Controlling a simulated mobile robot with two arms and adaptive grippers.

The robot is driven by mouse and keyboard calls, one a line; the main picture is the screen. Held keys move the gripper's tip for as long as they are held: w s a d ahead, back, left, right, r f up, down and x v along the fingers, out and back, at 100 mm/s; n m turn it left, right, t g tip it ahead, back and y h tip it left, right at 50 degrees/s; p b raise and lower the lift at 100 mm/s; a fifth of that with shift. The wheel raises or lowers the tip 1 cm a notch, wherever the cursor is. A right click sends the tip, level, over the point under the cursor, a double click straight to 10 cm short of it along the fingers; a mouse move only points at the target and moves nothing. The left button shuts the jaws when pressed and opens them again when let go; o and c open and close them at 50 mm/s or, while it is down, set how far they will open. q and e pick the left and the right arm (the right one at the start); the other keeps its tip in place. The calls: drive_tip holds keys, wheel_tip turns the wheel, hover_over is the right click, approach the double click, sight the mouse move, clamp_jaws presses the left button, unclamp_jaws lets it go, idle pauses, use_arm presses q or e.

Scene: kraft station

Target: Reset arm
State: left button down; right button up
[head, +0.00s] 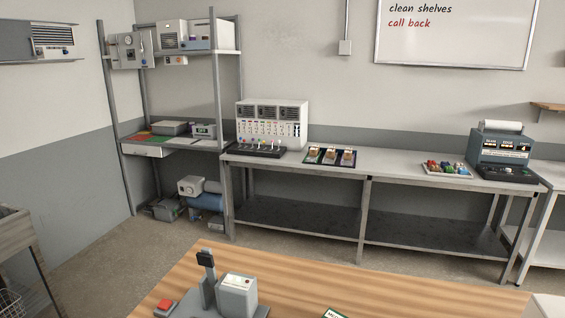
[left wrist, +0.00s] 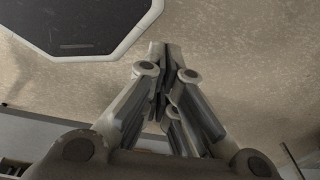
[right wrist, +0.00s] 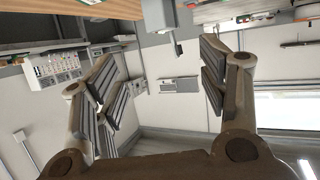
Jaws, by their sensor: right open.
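Neither of my arms shows in the head view. My left gripper (left wrist: 164,62) appears in the left wrist view with its fingers together and nothing visible between them. The speckled floor (left wrist: 245,60) lies behind it, and it touches no object that I can see. My right gripper (right wrist: 160,72) appears in the right wrist view with its fingers wide apart and empty. The right wrist picture is turned over, with the room behind the fingers.
A wooden table (head: 310,275) is in front, bearing a grey device (head: 237,295) and a red button (head: 165,304). A long metal bench (head: 400,167) along the wall bears a control panel (head: 272,122), trays and a blue-grey machine (head: 500,148). Shelving (head: 218,80) stands at left. Floor between is clear.

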wheel_tip(320, 180, up, 10)
drive_tip(key=w+d+m+t+h, duration=0.25)
drive_tip(key=m+t, duration=0.25)
drive_tip(key=t, duration=0.6)
drive_tip(key=s+d+f+m+g+h, duration=0.4)
drive_tip(key=d+f+m+h, duration=0.35)
drive_tip(key=f+h, duration=0.35)
drive_tip(key=s+a+f+n+g+y, duration=0.1)
drive_tip(key=s+a+f+n+g, duration=0.1)
drive_tip(key=s+a+f+g, duration=0.55)
drive_tip(key=s+a+f+n+g+y, duration=0.2)
drive_tip(key=s+f+g, duration=0.4)
drive_tip(key=s, duration=0.5)
drive_tip(key=s+f+b+x, duration=0.1)
drive_tip(key=s+b+x, duration=0.25)
drive_tip(key=x, duration=1.15)
drive_tip(key=s+d+f+b+x, duration=0.15)
drive_tip(key=s+x, duration=0.25)
drive_tip(key=x, duration=1.2)
use_arm(q)
wheel_tip(320, 180, down, 10)
drive_tip(key=b, duration=0.5)
drive_tip(key=shift+w, duration=0.25)
use_arm(e)
drive_tip(key=s+d+f+g, duration=0.1)
drive_tip(key=s+f, duration=1.5)
drive_tip(key=f, duration=0.4)
drive_tip(key=shift+d, duration=0.2)
